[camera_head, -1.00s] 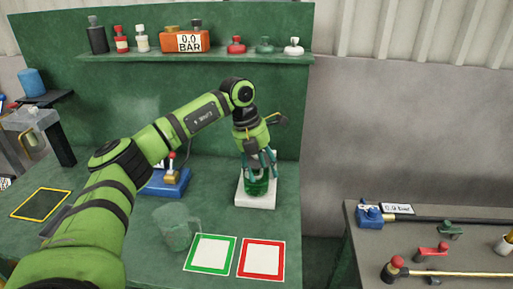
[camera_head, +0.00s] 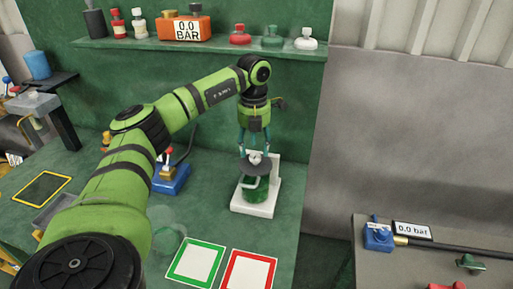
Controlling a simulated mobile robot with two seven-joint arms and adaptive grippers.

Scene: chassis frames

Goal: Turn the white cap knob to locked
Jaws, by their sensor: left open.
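A small white cap knob (camera_head: 255,158) sits on a dark round disc (camera_head: 262,168) above a green cylinder (camera_head: 256,188). These stand on a white base (camera_head: 262,206) with an upright back on the green bench. My left gripper (camera_head: 254,155) points straight down from above, its teal fingers apart on either side of the knob. I cannot tell whether the fingers touch it. Any lock marking is too small to read. My right gripper is out of view.
A blue box with a red-tipped lever (camera_head: 170,178) stands left of the base. A see-through jug (camera_head: 165,240), a green-framed card (camera_head: 196,263) and a red-framed card (camera_head: 248,270) lie nearer. A shelf (camera_head: 200,42) with bottles and knobs runs behind.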

